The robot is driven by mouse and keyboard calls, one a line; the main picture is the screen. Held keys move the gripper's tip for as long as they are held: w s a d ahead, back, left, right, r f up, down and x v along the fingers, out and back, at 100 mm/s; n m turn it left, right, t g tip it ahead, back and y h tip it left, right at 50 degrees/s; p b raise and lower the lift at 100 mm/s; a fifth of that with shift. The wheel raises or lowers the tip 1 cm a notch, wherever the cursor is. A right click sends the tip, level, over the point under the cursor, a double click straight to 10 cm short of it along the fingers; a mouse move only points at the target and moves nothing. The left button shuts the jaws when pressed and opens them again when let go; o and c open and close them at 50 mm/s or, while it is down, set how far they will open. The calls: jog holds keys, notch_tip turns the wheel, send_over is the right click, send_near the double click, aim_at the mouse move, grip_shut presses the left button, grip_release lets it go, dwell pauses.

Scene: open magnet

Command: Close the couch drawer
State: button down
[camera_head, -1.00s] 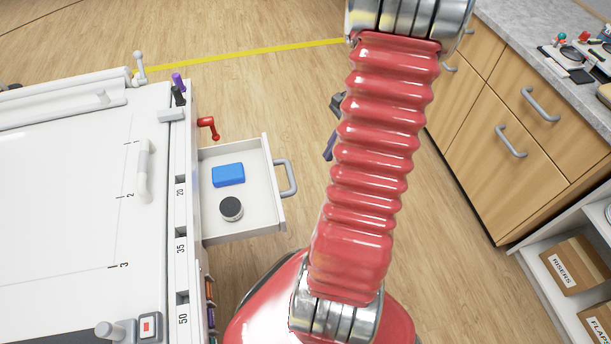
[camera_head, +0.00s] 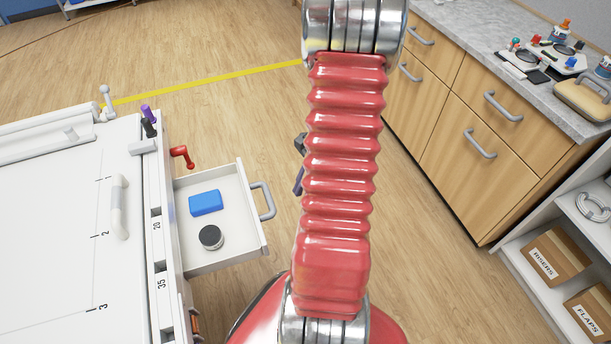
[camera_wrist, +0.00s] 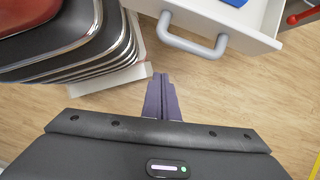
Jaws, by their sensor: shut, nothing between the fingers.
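The couch drawer (camera_head: 215,258) is pulled out from the right side of the white couch (camera_head: 60,240). It holds a blue box (camera_head: 205,203) and a dark-topped round tin (camera_head: 211,237). Its grey handle (camera_head: 266,201) is on the front panel. In the wrist view the handle (camera_wrist: 193,42) and the drawer's white front (camera_wrist: 236,22) are at the top. My gripper (camera_wrist: 162,80) is shut and empty, its purple fingers apart from the handle, which lies beyond the tips. In the head view my red arm hides most of the gripper; a small purple part shows at its left edge.
A red crank (camera_head: 182,156) sticks out of the couch beside the drawer. Wooden cabinets (camera_head: 470,130) and a shelf with RISERS and FLAPS boxes (camera_head: 545,258) stand at right. Open wooden floor lies between.

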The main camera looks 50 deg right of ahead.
jog(key=w+a+f, duration=0.2)
jog(key=a+f, duration=0.1)
jog(key=a, duration=0.2)
dwell(0.3)
jog(key=shift+w, duration=0.1)
jog(key=shift+a, duration=0.15)
